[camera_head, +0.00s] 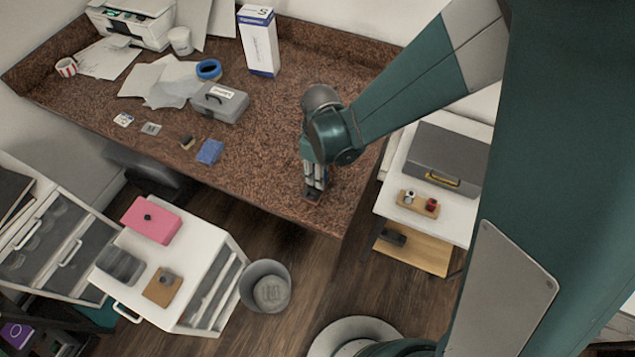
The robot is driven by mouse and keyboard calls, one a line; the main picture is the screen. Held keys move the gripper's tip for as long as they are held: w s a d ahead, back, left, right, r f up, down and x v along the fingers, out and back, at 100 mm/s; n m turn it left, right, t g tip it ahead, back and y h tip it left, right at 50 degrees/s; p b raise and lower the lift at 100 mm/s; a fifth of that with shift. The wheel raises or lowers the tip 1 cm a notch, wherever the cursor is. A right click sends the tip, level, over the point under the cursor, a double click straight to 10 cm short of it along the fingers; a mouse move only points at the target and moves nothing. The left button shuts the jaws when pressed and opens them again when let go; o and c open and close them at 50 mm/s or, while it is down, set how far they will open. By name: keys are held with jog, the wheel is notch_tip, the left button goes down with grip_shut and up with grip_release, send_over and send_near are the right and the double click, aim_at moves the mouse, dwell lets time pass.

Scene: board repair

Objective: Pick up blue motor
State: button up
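My gripper (313,193) points down at the front right part of the brown speckled desk (260,150). Its dark fingertips are at or just above the desk top, near the front edge. The view is too small to show whether the fingers are open or hold something. I cannot make out a clearly blue motor. A small wooden holder (419,207) on the white side table carries a silver-white round part (409,197) and a red part (431,204). A flat blue piece (210,151) lies on the desk, left of my gripper.
A grey toolbox (220,103), blue tape roll (208,70), and white-blue box (259,41) stand on the desk. A large grey case (446,158) is on the side table. A bin (265,286) stands below. A white drawer unit (205,255) carries a pink box (151,222).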

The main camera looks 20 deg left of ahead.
jog(key=shift+r, duration=0.1)
jog(key=shift+c, duration=0.3)
jog(key=shift+r, duration=4.9)
